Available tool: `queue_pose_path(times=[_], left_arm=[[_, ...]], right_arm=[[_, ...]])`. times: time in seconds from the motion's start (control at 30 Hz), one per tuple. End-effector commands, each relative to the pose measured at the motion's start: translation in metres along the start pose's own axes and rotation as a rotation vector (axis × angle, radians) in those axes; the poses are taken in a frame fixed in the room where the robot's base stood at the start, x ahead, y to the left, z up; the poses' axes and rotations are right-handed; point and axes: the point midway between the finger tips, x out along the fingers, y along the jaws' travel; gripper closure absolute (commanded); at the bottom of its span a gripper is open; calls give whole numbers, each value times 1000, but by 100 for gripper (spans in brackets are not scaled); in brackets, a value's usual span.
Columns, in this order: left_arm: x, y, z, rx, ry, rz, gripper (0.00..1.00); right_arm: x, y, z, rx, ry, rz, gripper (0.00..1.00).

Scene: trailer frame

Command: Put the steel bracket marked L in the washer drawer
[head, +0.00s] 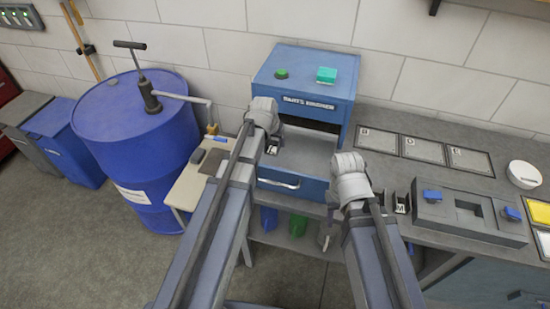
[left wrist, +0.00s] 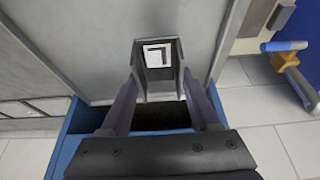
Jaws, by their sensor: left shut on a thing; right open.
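The blue parts washer (head: 303,75) stands on the bench against the wall. Its grey-floored drawer (head: 283,181) is pulled out at the front. My left gripper (head: 270,140) is over the drawer, shut on the steel bracket (head: 272,149). In the left wrist view the bracket (left wrist: 157,80) sits between the fingers, with a white plate bearing a black L-shaped mark. Whether it touches the drawer floor is unclear. My right gripper (head: 347,163) is open beside the drawer's right side; its fingertips are mostly hidden by its wrist.
A bracket marked M (head: 401,205) is on the bench right of my right arm, beside a grey fixture with blue clamps (head: 468,217). Marked grey plates (head: 423,150) and a white bowl (head: 525,174) lie further right. A blue drum (head: 137,142) stands at left.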

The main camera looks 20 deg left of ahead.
Motion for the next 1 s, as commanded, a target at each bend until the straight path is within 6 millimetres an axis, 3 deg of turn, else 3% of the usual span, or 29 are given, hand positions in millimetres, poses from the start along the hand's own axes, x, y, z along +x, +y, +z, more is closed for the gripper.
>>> queue_pose_path(times=[0.03,0.37,0.67,1.0], left_arm=[[14,0,5,0,1,0,100],[21,0,8,0,1,0,100],[52,0,21,0,1,0,100],[51,0,21,0,1,0,100]], right_arm=[[14,-1,-1,0,0,0,50],[22,-2,-1,0,0,0,50],[56,-5,-3,0,0,0,50],[55,-5,-3,0,0,0,50]])
